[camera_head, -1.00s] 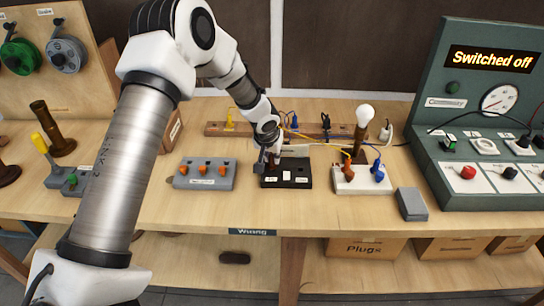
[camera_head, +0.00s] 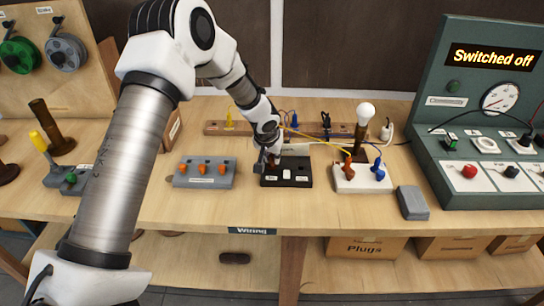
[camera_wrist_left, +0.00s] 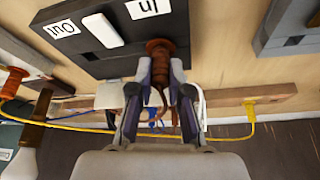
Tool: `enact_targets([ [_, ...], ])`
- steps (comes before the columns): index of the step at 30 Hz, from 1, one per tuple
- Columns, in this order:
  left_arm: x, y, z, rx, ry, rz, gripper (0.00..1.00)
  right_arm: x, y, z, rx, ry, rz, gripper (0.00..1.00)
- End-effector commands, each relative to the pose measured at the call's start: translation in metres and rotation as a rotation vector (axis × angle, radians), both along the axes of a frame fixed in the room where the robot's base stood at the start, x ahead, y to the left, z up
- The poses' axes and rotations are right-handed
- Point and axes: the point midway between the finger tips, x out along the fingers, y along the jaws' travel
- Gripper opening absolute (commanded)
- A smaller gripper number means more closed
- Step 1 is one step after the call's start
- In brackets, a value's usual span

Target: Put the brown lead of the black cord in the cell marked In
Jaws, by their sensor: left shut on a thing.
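The black switch block (camera_head: 298,168) sits on the bench; in the left wrist view (camera_wrist_left: 112,58) its In and Out labels appear upside down. The In label (camera_wrist_left: 147,8) is on the side of the block beside my gripper, with a white rocker (camera_wrist_left: 103,30) between the labels. My left gripper (camera_head: 268,160) is at the block's left rear and, in the left wrist view (camera_wrist_left: 160,80), is shut on the brown lead (camera_wrist_left: 160,48). The lead's ribbed orange-brown end overlaps the block's edge near In; I cannot tell whether it is seated. My right gripper is out of view.
A grey block (camera_head: 188,180) with orange levers stands left of the black block. A wooden rail (camera_head: 215,128) runs behind. The tester panel (camera_head: 480,120) reads "Switched off".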

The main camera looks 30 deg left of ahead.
Motion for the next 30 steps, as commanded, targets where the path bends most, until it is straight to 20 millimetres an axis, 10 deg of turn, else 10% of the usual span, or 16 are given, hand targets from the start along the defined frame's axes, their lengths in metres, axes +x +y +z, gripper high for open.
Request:
enact_targets([
  [12,0.000,0.000,-0.005,0.000,0.000,0.000,0.00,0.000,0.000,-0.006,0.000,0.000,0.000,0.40],
  [15,0.000,0.000,-0.004,0.000,0.000,0.000,0.45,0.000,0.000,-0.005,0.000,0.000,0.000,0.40],
  [30,-0.008,-0.003,0.020,0.000,-0.003,0.001,0.46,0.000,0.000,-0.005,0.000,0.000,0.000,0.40],
])
